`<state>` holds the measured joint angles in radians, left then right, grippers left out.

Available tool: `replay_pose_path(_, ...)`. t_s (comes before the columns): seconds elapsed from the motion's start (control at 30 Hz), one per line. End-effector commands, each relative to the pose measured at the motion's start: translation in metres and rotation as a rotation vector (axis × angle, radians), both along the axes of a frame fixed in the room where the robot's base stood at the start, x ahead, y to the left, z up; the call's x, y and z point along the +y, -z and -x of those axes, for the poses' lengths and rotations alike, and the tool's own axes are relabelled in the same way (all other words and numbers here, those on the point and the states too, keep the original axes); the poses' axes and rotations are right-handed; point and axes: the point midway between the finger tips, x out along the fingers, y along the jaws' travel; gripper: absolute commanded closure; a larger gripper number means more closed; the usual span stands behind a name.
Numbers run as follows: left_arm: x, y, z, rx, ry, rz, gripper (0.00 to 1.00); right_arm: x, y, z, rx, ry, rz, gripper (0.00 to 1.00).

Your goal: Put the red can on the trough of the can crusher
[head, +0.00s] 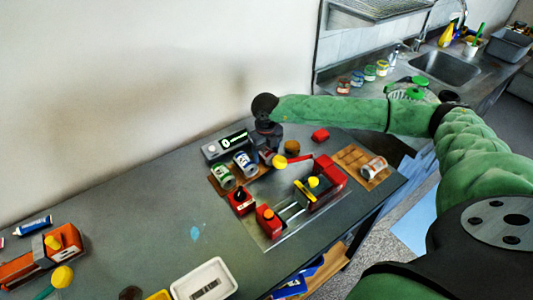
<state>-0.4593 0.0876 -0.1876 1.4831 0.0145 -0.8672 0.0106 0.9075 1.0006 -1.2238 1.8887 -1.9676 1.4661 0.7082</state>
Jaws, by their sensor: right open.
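The can crusher (327,188) is a red device with a yellow handle and metal rods, on a grey metal plate on the bench. A can with a red-orange and white label (374,167) lies on a wooden pad right of the crusher. A green-labelled can (222,175) and a blue-labelled can (244,164) lie on a brown board to the left. My right gripper (267,149) is open, pointing down at the right end of that board, behind the crusher. A small reddish part shows at its fingers; I cannot tell whether it is a can. My left gripper is out of view.
A black-and-grey display box (225,146) stands behind the board. An orange device (42,259) and a white tray (204,281) are at front left.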

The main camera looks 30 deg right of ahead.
Motion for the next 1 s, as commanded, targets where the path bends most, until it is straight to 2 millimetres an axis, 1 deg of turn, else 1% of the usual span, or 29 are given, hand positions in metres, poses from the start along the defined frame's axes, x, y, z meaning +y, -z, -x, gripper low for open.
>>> replay_pose_path(0.1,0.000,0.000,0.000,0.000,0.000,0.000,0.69,0.000,0.000,0.000,0.000,0.000,0.000,0.35)
replay_pose_path(0.13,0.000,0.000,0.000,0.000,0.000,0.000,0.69,0.000,0.000,0.000,0.000,0.000,0.000,0.37)
replay_pose_path(0.27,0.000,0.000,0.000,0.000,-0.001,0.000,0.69,0.000,0.000,0.000,0.000,0.000,0.000,0.63)
replay_pose_path(0.57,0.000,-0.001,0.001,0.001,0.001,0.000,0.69,0.000,-0.004,0.000,0.000,0.000,0.000,0.64)
replay_pose_path(1.0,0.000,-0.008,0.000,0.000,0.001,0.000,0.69,0.000,-0.032,0.000,-0.002,0.000,0.000,0.64)
